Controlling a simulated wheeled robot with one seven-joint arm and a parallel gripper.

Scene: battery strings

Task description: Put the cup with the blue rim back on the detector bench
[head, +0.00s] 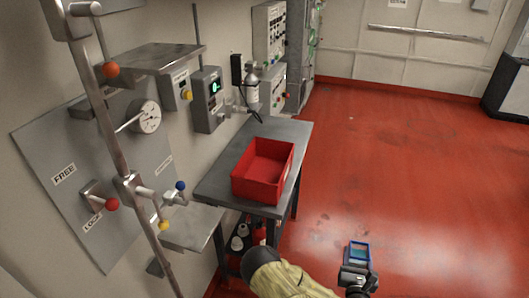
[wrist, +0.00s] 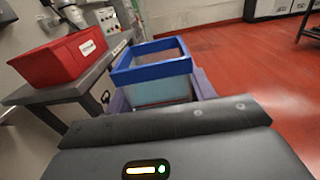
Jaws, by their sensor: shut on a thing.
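The cup with the blue rim (head: 358,251) is held in my gripper (head: 356,275), above the red floor and right of a grey bench. It is square and looks upright in the head view. In the wrist view, the cup (wrist: 152,88) has a pale grey-blue body between the two fingers, and its lower part is hidden behind my gripper's housing. The grey bench (head: 226,171) stands against the left wall with a free top edge; I cannot tell by a label whether it is the detector bench.
A red open bin (head: 262,170) stands on the bench and takes up much of its front half. Wall instruments and a bottle (head: 252,90) are behind it. Open red floor (head: 420,160) lies to the right.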

